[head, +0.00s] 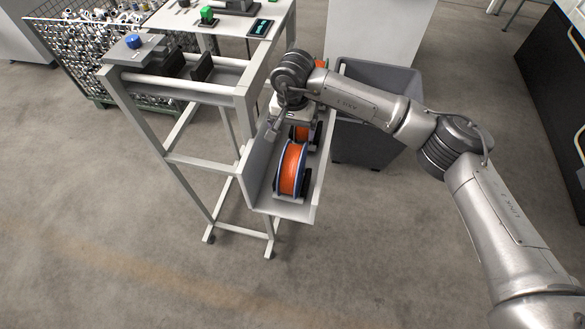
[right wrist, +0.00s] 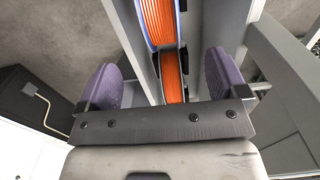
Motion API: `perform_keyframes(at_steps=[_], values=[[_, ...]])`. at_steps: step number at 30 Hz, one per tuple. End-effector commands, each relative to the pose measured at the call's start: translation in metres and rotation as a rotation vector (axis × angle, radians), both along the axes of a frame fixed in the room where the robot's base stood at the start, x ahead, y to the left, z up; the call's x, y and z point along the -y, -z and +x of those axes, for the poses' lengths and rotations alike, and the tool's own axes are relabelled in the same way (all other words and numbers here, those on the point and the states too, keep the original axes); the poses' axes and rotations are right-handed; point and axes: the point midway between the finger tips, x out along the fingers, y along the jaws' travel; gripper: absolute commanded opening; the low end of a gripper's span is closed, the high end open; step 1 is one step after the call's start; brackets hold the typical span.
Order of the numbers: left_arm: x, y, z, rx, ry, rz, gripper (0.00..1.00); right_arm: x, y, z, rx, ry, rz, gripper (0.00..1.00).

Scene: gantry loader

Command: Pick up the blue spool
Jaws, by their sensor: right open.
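A spool with blue flanges and orange winding (head: 291,168) stands on its rim near the front end of the grey chute. In the right wrist view this blue-rimmed spool (right wrist: 157,20) is at the top, beyond the fingertips. A second orange-wound spool (head: 302,132) stands behind it, partly hidden by my gripper; its orange winding (right wrist: 174,75) shows between the fingers in the right wrist view. My right gripper (head: 292,118) is over the chute, behind the front spool. Its two purple-padded fingers (right wrist: 163,80) are apart, with no grip on a spool visible. My left gripper is not in view.
The chute (head: 257,180) has raised side walls and joins a white frame (head: 185,160). A dark grey bin (head: 372,145) stands right of it. A blue knob (head: 133,41), a green button (head: 207,13) and a wire basket (head: 95,45) are at upper left. Floor in front is clear.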

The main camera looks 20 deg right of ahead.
Motion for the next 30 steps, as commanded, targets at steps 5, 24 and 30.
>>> perform_keyframes(at_steps=[5, 24, 30], values=[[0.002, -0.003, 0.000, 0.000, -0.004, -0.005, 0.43, 0.003, 0.028, -0.001, -0.006, -0.002, -0.013, 0.92], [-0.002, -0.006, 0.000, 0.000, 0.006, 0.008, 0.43, 0.001, 0.085, 0.000, -0.003, -0.001, -0.008, 0.92], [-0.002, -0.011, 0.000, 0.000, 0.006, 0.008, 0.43, 0.000, 0.106, 0.000, -0.005, 0.000, -0.007, 0.92]])
